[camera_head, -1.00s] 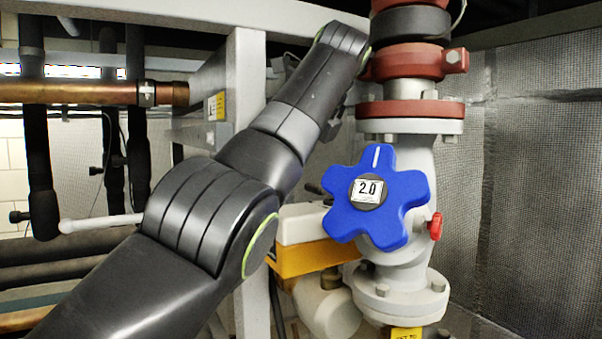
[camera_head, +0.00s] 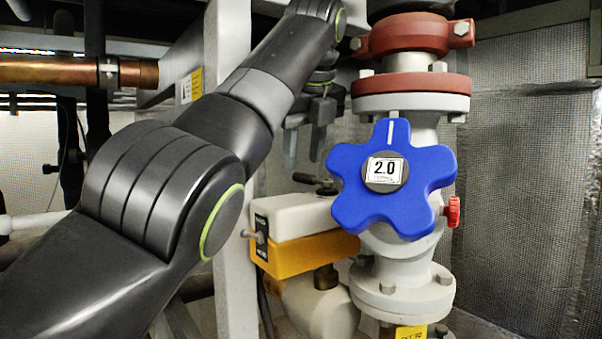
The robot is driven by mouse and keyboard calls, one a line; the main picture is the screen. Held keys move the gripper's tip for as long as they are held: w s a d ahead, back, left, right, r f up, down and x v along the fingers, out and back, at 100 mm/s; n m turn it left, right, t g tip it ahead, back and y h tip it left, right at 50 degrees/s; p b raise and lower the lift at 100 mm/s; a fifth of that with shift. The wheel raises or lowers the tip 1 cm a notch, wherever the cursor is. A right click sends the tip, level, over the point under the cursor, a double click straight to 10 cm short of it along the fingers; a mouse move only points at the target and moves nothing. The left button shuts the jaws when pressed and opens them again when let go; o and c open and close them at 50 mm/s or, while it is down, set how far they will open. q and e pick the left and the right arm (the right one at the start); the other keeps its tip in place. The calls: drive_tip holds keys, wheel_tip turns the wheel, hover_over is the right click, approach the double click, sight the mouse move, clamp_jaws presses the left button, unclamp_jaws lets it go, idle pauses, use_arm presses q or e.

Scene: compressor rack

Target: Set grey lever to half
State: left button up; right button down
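A small grey toggle lever (camera_head: 250,235) sticks out to the left from the dark end plate of a cream and yellow box. A dark handle (camera_head: 318,183) sits just above and behind this box; I cannot tell which of the two the task means. My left arm comes in from the left and reaches over to the upper middle. My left gripper (camera_head: 304,155) points down above the box, its two fingers apart with nothing seen between them. It is above and right of the toggle and apart from it. My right gripper is not in view.
A blue star-shaped handwheel (camera_head: 405,200) marked 2.0 stands right of the box on a grey valve body (camera_head: 408,270). A small red knob (camera_head: 452,211) is beside it. A pale upright post (camera_head: 230,290) stands left of the box. A copper pipe (camera_head: 50,71) runs at upper left.

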sight(297, 173)
use_arm(q)
drive_tip(key=x, duration=0.2)
drive_tip(key=shift+w+a+f, duration=0.15)
drive_tip(key=shift+w+a, duration=0.1)
drive_tip(key=shift+w, duration=0.05)
drive_tip(key=shift+w+a+f, duration=0.15)
drive_tip(key=shift+a, duration=0.05)
drive_tip(key=shift+d, duration=0.15)
drive_tip(key=shift+s, duration=0.2)
drive_tip(key=shift+c, duration=1.1)
drive_tip(key=c, duration=0.5)
clamp_jaws()
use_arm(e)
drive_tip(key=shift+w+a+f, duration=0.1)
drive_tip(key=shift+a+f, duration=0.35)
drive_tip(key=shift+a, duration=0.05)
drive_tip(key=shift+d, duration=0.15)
